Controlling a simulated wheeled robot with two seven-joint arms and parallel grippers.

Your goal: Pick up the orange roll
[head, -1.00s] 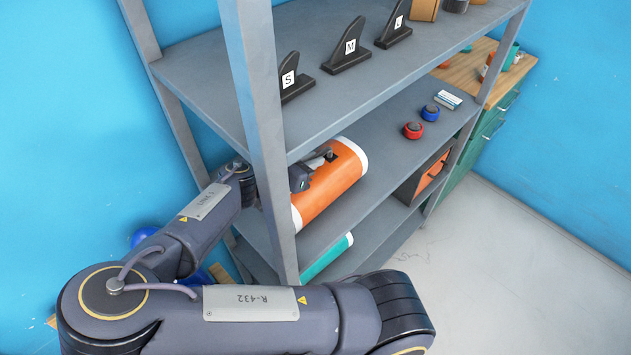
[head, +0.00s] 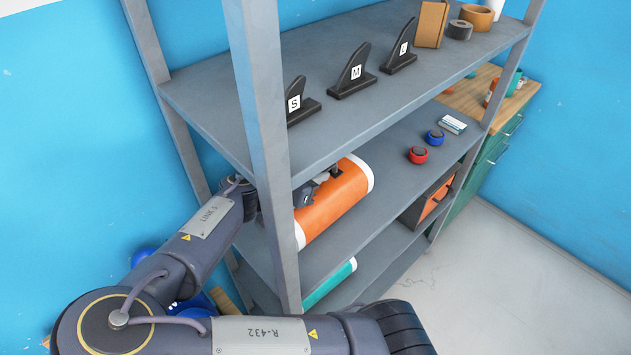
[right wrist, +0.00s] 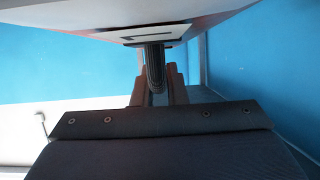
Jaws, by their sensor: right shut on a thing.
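The orange roll (head: 335,204) has white ends and lies lengthwise at the middle shelf (head: 385,175), partly behind the front post. My right gripper (head: 322,180) is at its upper side, partly hidden by the top shelf. In the right wrist view, the fingers (right wrist: 156,92) are shut on a dark ribbed handle (right wrist: 154,66) of the roll, whose pale underlit body (right wrist: 90,18) fills the top of the picture. I cannot tell whether the roll is clear of the shelf. My left gripper is not in view.
The front post (head: 262,140) stands close to my right arm. The top shelf (head: 235,110) with several black fins (head: 352,75) is just above the roll. A red disc (head: 418,155) and a blue disc (head: 435,138) sit to its right. A green roll (head: 330,283) lies below.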

